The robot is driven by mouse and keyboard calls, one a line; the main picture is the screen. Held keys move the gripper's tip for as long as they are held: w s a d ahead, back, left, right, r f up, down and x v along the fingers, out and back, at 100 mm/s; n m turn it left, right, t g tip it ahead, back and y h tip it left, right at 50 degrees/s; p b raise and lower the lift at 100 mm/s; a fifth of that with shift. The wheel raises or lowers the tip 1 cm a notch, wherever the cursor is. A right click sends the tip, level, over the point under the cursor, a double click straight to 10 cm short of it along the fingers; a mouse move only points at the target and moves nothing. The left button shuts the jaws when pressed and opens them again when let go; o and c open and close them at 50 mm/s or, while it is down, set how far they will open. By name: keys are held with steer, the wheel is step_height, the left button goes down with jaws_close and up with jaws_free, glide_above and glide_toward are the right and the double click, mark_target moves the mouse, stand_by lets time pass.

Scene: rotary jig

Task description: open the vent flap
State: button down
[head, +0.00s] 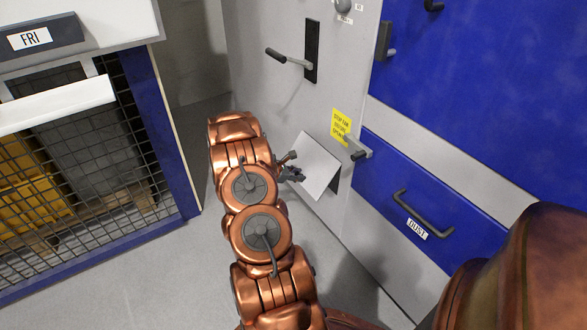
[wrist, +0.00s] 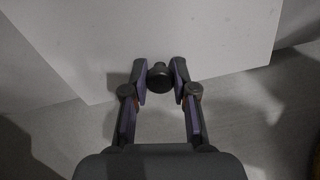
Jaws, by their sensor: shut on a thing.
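The vent flap (head: 317,165) is a pale square plate low on the grey cabinet front. It stands tilted out from the cabinet face, with a dark gap at its lower right edge. In the wrist view the flap (wrist: 150,35) fills the upper part, and a dark round knob (wrist: 160,76) sits at its lower edge. My gripper (wrist: 160,84) has its two fingers on either side of the knob, shut on it. In the head view my gripper (head: 292,174) is at the left edge of the flap, partly hidden by my copper arm.
A yellow label (head: 341,126) and a small grey latch (head: 357,147) are just above the flap. A blue drawer marked DUST (head: 400,190) is to the right. A lever handle (head: 289,58) sticks out above. A mesh cage (head: 90,160) stands at left.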

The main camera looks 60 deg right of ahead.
steer(key=shift+w+a+r+t+y+p, duration=0.2)
steer(key=shift+r+p, duration=0.1)
steer(key=shift+r, duration=0.1)
steer(key=shift+w+a+r+t+y+p, duration=0.1)
steer(key=shift+a+r+y+p, duration=0.15)
steer(key=shift+r, duration=0.15)
steer(key=shift+w+a+r+p, duration=0.2)
steer(key=shift+a+r+p, duration=0.1)
steer(key=shift+r+p, duration=0.2)
steer(key=shift+r, duration=0.1)
steer(key=c, duration=0.9)
jaws_free()
steer(key=shift+a, duration=0.1)
steer(key=v, duration=1.1)
steer(key=shift+w+a+r, duration=0.15)
steer(key=shift+a+r, duration=0.05)
steer(key=shift+a, duration=0.1)
